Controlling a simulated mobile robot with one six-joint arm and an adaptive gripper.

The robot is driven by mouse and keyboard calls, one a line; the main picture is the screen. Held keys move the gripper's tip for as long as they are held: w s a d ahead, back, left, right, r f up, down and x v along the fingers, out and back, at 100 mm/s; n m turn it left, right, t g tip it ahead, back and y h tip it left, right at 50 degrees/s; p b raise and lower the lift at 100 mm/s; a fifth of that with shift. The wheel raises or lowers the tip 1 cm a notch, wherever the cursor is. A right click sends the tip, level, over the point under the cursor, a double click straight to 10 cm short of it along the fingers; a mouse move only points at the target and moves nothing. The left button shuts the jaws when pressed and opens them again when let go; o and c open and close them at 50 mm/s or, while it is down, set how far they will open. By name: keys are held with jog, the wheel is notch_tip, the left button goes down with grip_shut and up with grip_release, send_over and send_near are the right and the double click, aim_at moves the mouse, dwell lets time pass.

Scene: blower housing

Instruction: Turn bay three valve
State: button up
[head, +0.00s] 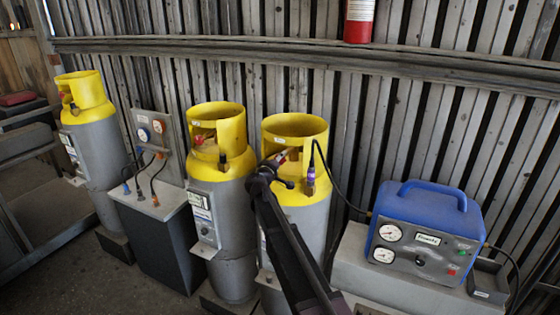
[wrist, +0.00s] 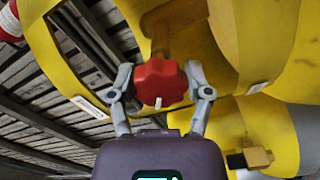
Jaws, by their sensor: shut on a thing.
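The red lobed valve knob (wrist: 160,83) is in the middle of the wrist view, with a white mark at its lower edge. My gripper (wrist: 160,84) has one finger on each side of it and is shut on it. In the head view my gripper (head: 272,168) reaches the open side of the yellow collar on the rightmost gas cylinder (head: 312,212). There the gripper partly hides the knob. A purple-and-brass hose fitting (head: 310,180) sits just right of the gripper. Bay numbers are not readable.
The middle cylinder (head: 222,185) stands close on the left, another cylinder (head: 95,140) at far left. A black hose runs from the fitting towards the blue machine (head: 425,235) at right. A gauge panel (head: 158,140) stands between the left cylinders. A slatted wall is behind.

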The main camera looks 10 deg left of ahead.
jog(key=n, duration=0.5)
jog(key=shift+w+r+n, duration=0.1)
jog(key=shift+r+n, duration=0.05)
jog(key=shift+n, duration=2.45)
jog(key=o, duration=1.1)
jog(key=shift+o, duration=0.2)
jog(key=v, duration=1.2)
